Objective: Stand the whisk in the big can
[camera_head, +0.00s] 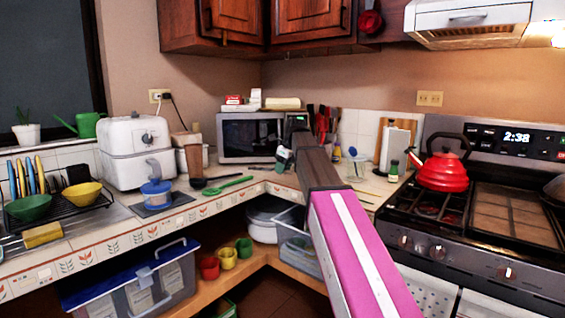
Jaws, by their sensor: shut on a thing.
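My gripper (284,158) is at the far end of my arm, above the back corner of the counter, in front of the microwave. It is small in the view and partly hidden by my own wrist. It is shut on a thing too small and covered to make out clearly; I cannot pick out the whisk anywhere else. Several red and dark utensils (324,119) stand upright behind my arm, to the right of the microwave. What holds them is hidden by my arm, so I cannot tell whether it is the big can.
The microwave (250,137) stands in the corner. A red kettle (443,171) sits on the stove at right. A paper towel roll (394,150) stands beside the stove.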

